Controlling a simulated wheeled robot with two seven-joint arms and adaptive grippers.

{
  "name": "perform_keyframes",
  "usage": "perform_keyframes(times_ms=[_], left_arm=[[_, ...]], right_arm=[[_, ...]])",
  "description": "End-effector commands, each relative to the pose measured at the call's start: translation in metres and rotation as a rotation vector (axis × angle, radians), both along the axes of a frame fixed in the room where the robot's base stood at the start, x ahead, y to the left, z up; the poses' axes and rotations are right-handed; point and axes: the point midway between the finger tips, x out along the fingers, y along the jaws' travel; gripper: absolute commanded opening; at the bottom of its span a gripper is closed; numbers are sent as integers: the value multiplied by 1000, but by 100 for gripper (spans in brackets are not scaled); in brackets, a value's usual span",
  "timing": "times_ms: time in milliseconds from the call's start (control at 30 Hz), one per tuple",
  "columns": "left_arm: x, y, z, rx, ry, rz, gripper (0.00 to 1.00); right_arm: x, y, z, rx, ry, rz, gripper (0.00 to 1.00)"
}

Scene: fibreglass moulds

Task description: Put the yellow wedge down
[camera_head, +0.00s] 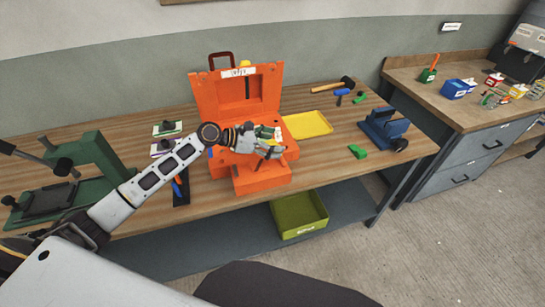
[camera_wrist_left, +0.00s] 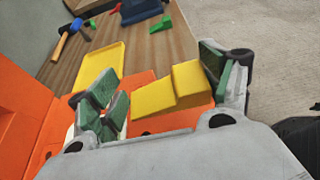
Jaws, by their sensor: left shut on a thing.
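The yellow wedge (camera_wrist_left: 173,90) is a stepped block with a sloping part, seen between the green-padded fingers in the left wrist view. My left gripper (camera_wrist_left: 168,95) is shut on it. In the head view my left gripper (camera_head: 270,143) is over the open orange toolbox (camera_head: 262,183); the gripper hides the wedge there. Orange toolbox surface shows beneath the wedge in the wrist view; I cannot tell whether the wedge touches it. My right gripper is not in view.
A yellow tray (camera_head: 308,124) lies on the wooden bench right of the toolbox. A hammer (camera_head: 334,86), a blue vise (camera_head: 384,128) and a green piece (camera_head: 357,151) are further right. A green press (camera_head: 88,160) stands left. An olive bin (camera_head: 299,213) sits on the lower shelf.

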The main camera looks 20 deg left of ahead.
Motion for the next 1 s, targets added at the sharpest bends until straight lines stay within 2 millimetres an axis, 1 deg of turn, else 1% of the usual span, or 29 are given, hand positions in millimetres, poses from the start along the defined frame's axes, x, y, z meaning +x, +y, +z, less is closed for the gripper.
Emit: perform_keyframes(times_ms=[33,200,300,667,767,1000], left_arm=[[0,0,-9,-2,4,2,56],[1,1,-26,-1,0,3,56],[1,0,-30,-1,0,2,56],[0,0,-32,-1,0,1,56],[0,0,-39,-1,1,0,56],[0,0,-63,-1,1,2,56]], right_arm=[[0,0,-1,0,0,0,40],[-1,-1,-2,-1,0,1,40],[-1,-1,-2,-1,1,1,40],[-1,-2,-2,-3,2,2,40],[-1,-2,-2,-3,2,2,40],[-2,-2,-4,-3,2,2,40]])
